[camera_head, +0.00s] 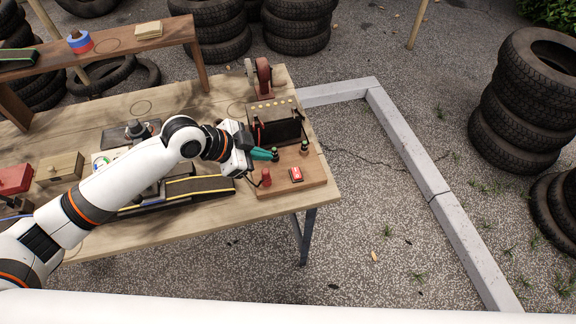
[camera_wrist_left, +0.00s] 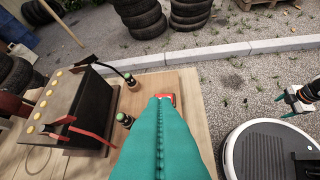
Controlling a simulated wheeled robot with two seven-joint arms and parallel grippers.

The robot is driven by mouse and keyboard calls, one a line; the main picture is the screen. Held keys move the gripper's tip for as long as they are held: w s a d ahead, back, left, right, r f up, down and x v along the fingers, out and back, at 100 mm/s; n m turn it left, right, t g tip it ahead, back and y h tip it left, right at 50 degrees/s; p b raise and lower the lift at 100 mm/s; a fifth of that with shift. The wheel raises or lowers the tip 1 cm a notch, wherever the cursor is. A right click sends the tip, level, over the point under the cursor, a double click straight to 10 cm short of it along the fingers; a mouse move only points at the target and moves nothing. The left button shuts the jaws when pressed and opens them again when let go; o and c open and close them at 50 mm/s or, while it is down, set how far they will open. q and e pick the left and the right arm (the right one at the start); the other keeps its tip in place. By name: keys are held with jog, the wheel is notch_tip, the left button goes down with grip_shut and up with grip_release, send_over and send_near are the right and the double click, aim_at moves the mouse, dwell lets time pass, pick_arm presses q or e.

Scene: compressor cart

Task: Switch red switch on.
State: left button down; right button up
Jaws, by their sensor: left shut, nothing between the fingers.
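The red switch (camera_head: 296,174) is a small red rocker on a wooden board (camera_head: 292,188) at the right end of the workbench. Its position, on or off, is too small to tell. My left gripper (camera_head: 270,155) is shut and empty, its teal fingers above the board, a little behind and left of the switch. In the left wrist view the teal fingers (camera_wrist_left: 160,102) are together and hide most of the red switch (camera_wrist_left: 171,97). My right gripper (camera_wrist_left: 297,97) shows at the right edge of that view, away from the bench; its fingers are too small to judge.
A dark battery box (camera_head: 277,124) with red and black cables stands behind the board. A red cylinder (camera_head: 266,178) stands left of the switch, and small dark-green terminals stand behind it. The bench (camera_head: 225,203) ends just right of the board; open gravel lies beyond.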

pick_arm(q)
jog(key=p, duration=0.2)
send_over(299, 169)
jog(key=s+a, duration=0.3)
jog(key=f, duration=0.6)
jog(key=shift+w+d+f, duration=0.15)
jog(key=shift+w+d, duration=0.05)
jog(key=shift+w, duration=0.05)
jog(key=f, duration=0.3)
jog(key=shift+w+f, duration=0.25)
jog(key=shift+w, duration=0.15)
jog(key=shift+w+f, duration=0.1)
jog(key=shift+f, duration=0.45)
